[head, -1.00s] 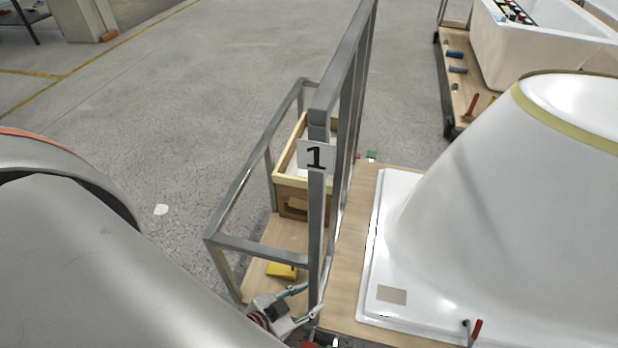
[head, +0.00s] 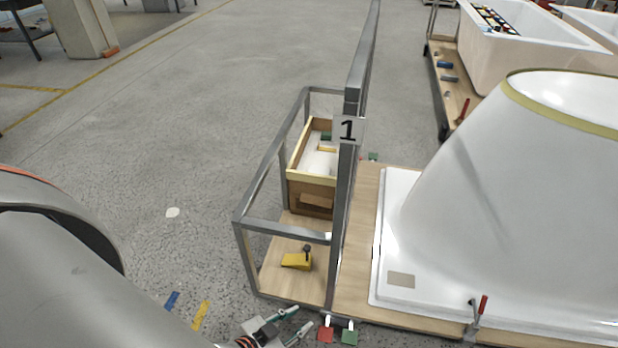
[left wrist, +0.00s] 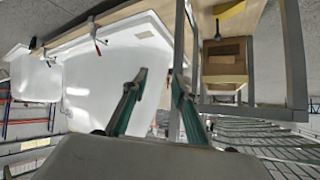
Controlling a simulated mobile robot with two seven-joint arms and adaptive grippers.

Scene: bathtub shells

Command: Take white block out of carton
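The carton (head: 312,197) is an open-topped, wood-coloured box with pale raised edges, on the low shelf of a grey metal frame. Inside it I see a white surface, a yellow strip and something dark green. I cannot tell which part is the white block, and the frame post hides the right side. The carton also shows, upside down, in the left wrist view (left wrist: 222,65). My left gripper (head: 304,316) is open and empty, low in front of the frame and well short of the carton. Its two green-padded fingers stand apart in the left wrist view (left wrist: 159,79). My right gripper is out of view.
A yellow tool (head: 297,261) lies on the shelf in front. A large white bathtub shell (head: 480,200) stands at right. Open floor (head: 170,130) lies to the left.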

